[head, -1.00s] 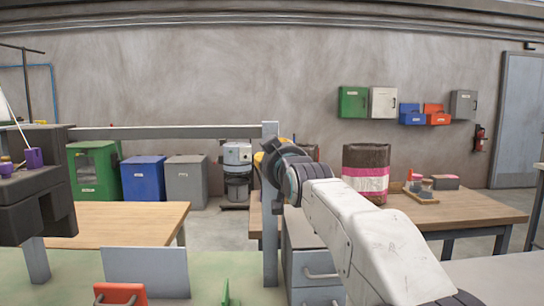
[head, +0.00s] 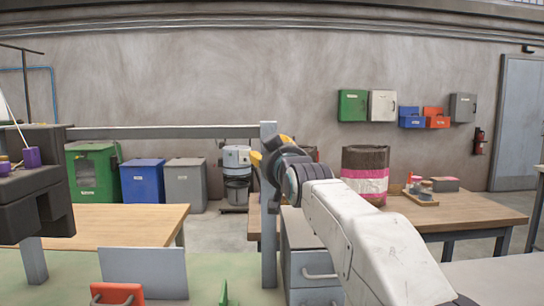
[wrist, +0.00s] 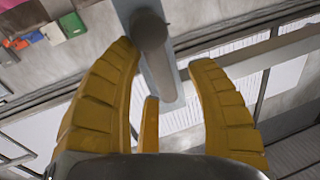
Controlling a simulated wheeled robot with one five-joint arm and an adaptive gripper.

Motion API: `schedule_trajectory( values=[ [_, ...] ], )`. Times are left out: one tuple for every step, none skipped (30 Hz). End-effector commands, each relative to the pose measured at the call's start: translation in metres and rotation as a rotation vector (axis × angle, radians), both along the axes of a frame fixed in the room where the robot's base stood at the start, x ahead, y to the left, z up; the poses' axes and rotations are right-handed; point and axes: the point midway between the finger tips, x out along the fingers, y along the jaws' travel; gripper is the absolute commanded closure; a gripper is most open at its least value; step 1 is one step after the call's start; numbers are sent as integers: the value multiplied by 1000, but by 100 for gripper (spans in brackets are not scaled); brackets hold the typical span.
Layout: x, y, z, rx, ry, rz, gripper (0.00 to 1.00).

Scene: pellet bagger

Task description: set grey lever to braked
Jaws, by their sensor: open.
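In the wrist view a dark grey rounded bar, which looks like the grey lever (wrist: 153,45), stands in front of a paler blue-grey post. My gripper (wrist: 163,57) is open, with its yellow fingers spread on either side of the bar's line. The bar's far end lies beyond the fingertips, and I see no clear contact. In the head view my gripper (head: 262,155) is beside the upright grey post (head: 269,240), near its top. My wrist hides the lever there, so its setting cannot be read.
A grey rail (head: 165,132) runs left from the post's top. A dark machine block (head: 30,205) stands at the left. Below are a red-orange handled part (head: 118,292) and a grey drawer cabinet (head: 315,262). A wooden bench (head: 470,212) bears a striped sack (head: 365,175).

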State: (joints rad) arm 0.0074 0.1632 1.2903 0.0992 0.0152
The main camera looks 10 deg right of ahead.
Motion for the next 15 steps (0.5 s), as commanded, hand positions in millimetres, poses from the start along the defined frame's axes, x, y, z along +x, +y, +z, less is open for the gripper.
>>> schedule_trajectory(
  values=[
    [0, 0, 0, 0, 0, 0, 49],
    [-1, 0, 0, 0, 0, 0, 49],
    [-3, 0, 0, 0, 0, 0, 49],
    [-4, 0, 0, 0, 0, 0, 49],
    [-6, 0, 0, 0, 0, 0, 49],
    [-10, 0, 1, 0, -1, 0, 49],
    [-12, 0, 1, 0, -1, 0, 49],
    [-15, 0, 0, 0, 0, 0, 49],
    [-21, 0, 1, 0, -1, 0, 49],
    [-24, 0, 0, 0, 0, 0, 49],
    [-29, 0, 0, 0, -1, 0, 49],
    [-36, 0, 1, 0, -1, 0, 49],
    [-41, 0, 0, 0, -1, 0, 49],
    [-46, 0, 0, 0, -2, 0, 49],
    [-52, 0, 0, 0, -3, 0, 49]
  ],
)
